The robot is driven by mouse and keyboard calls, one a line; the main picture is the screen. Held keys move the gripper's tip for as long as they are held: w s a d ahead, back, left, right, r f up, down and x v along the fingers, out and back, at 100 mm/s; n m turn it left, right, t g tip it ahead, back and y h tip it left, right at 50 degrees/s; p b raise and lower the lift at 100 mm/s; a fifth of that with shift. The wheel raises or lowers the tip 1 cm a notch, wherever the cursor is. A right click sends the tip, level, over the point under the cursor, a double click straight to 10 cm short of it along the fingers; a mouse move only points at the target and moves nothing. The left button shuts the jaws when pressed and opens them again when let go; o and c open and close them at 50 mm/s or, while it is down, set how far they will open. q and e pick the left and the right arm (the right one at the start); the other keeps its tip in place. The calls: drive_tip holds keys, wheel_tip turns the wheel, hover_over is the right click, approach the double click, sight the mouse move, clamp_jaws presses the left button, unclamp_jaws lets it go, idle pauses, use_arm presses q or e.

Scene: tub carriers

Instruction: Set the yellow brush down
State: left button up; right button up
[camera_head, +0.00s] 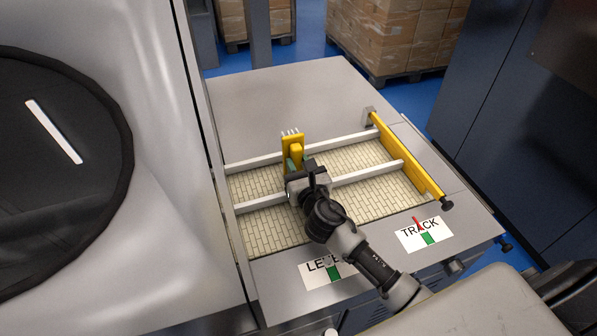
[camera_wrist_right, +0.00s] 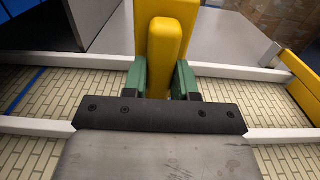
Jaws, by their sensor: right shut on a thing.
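The yellow brush (camera_head: 296,152) is upright in my right gripper (camera_head: 295,166), with pale bristle tips showing at its far top end in the head view. In the right wrist view the green fingers of the right gripper (camera_wrist_right: 162,80) are shut on both sides of the yellow brush (camera_wrist_right: 170,45). The brush is over the tiled belt (camera_head: 350,160), near the far white rail (camera_head: 260,163). Whether its lower end touches anything is hidden by the gripper. My left gripper is not in view.
A yellow bar (camera_head: 408,158) runs along the belt's right side. A near white rail (camera_head: 365,175) crosses the belt. Two labels, LEVEL (camera_head: 327,273) and TRACK (camera_head: 424,234), lie on the front edge. The grey top (camera_head: 290,95) behind is clear. A large machine stands left.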

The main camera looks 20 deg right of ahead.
drive_tip(key=shift+f, duration=1)
drive_tip(key=shift+f+b, duration=0.15)
drive_tip(key=shift+b, duration=0.2)
drive_tip(key=o, duration=0.8)
drive_tip(key=shift+o, duration=0.2)
